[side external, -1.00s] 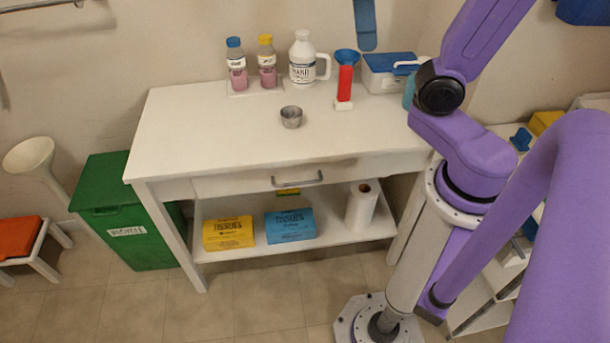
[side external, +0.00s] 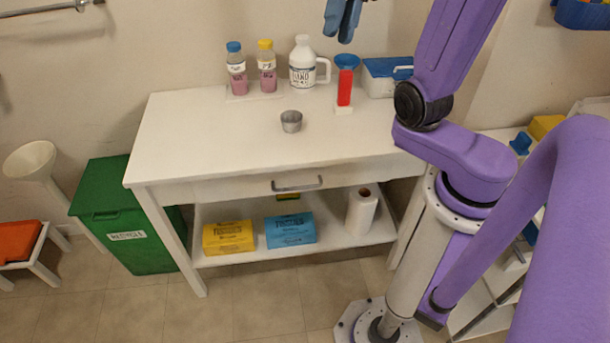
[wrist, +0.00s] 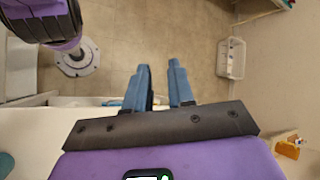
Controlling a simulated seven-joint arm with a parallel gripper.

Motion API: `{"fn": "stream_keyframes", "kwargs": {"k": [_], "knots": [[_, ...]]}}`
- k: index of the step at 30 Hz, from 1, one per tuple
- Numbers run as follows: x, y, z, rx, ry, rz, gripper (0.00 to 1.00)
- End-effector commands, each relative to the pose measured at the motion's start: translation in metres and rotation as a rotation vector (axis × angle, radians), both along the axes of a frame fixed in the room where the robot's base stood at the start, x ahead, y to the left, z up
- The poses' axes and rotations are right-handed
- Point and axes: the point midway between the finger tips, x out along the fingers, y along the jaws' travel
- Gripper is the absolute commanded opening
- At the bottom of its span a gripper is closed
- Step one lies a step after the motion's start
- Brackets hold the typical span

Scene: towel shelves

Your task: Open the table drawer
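The white table (side external: 230,130) stands against the wall with a drawer (side external: 225,186) under its top. The drawer front looks flush with the table, so it appears closed. A grey bar handle (side external: 298,185) sits at the middle of the front. My gripper (side external: 343,20) is at the top of the side view, above and well apart from the handle. Its blue fingers are apart, with nothing between them. The wrist view also shows the gripper (wrist: 160,84) open, over floor and the table edge. I cannot make out the handle there.
On the tabletop are a small metal cup (side external: 291,121), two bottles (side external: 237,70), a white jug (side external: 303,65), a red item with a blue top (side external: 345,87) and a blue-lidded box (side external: 385,78). A green recycling bin (side external: 125,215) stands left. The floor before the drawer is clear.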

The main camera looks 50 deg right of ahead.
Motion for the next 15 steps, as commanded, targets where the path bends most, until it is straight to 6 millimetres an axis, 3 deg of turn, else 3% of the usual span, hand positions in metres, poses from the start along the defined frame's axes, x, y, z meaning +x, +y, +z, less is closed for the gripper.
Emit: {"fn": "stream_keyframes", "kwargs": {"k": [15], "knots": [[0.011, -0.033, 0.007, 0.229, -0.019, -0.474, 0.23]]}}
